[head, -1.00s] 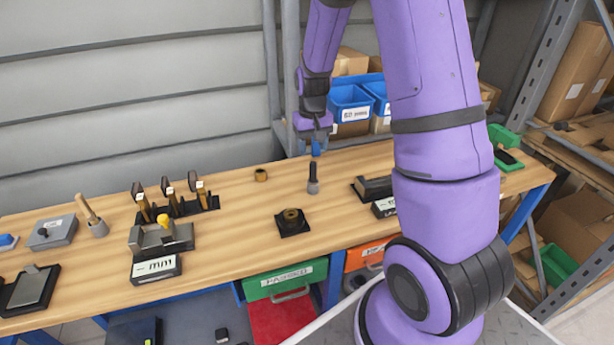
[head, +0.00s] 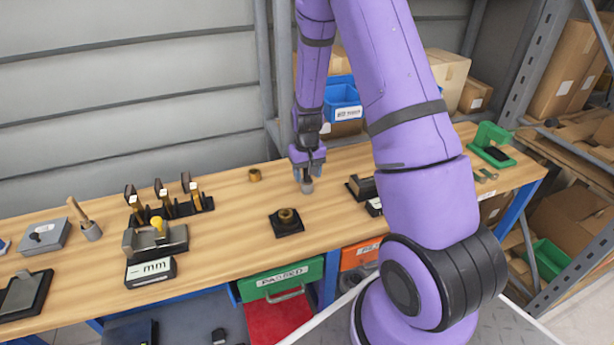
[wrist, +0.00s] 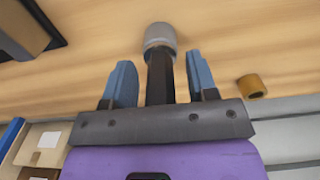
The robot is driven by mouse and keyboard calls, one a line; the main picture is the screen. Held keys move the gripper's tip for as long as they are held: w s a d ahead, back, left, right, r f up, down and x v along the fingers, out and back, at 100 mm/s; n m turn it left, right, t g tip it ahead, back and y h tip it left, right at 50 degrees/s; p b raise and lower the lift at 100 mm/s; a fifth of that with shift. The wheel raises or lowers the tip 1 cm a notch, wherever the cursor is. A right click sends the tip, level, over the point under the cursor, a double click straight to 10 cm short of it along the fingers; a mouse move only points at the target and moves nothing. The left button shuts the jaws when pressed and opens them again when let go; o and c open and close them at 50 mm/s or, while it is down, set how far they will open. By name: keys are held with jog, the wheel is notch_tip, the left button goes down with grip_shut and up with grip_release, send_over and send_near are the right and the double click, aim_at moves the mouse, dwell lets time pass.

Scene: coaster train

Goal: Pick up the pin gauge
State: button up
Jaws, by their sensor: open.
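What I take to be the pin gauge (head: 307,187) stands upright on the wooden workbench, with a dark shaft and a grey cylindrical end at the bench. In the wrist view its grey end (wrist: 160,40) shows at the top and the dark shaft runs back between the fingers. My gripper (head: 304,169) has come down over it from above. In the wrist view my gripper (wrist: 161,82) is open, with one blue finger on each side of the shaft and a visible gap on both sides. The upper end of the shaft is hidden by my gripper.
A small brass ring (head: 255,175) stands to the left, also in the wrist view (wrist: 251,86). A black square base with a brass ring (head: 287,222) is nearer the front. A dark block (head: 360,189) lies to the right. Blue bins (head: 343,103) stand behind.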

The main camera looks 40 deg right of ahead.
grip_shut()
